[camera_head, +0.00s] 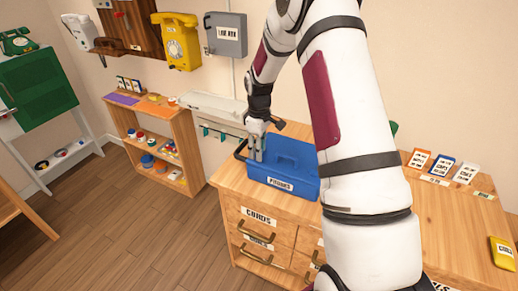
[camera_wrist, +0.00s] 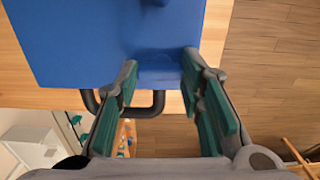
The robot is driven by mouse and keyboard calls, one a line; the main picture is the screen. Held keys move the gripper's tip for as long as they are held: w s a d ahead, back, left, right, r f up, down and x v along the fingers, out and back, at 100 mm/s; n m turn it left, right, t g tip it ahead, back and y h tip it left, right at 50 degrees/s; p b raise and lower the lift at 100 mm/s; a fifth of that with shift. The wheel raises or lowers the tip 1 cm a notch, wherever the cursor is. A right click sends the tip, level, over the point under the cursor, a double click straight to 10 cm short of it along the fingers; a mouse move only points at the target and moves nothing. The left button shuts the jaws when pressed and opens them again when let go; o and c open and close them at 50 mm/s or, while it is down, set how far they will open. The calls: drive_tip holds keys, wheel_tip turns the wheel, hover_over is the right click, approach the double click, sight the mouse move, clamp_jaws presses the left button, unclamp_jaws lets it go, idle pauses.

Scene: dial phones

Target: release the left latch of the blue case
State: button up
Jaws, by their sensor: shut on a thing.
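The blue case (camera_head: 300,158) stands on the wooden counter, with a white label on its front. My gripper (camera_head: 256,150) is at the case's left end, reaching down from above. In the wrist view the case's blue top (camera_wrist: 100,40) fills the upper left. A blue tab, the left latch (camera_wrist: 160,72), juts from the case edge between my two fingers. My arm hides the right part of the case in the head view.
A dark curved bar (camera_wrist: 145,111) shows just beyond the latch, at the counter's edge. The counter (camera_head: 233,180) holds several small cards at right and a yellow object (camera_head: 503,253). A shelf unit (camera_head: 190,137) stands left. A yellow phone (camera_head: 178,42) hangs on the wall.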

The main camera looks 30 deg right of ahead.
drive_tip(key=o, duration=1.2)
drive_tip(key=shift+c, duration=0.2)
wheel_tip(320, 180, up, 12)
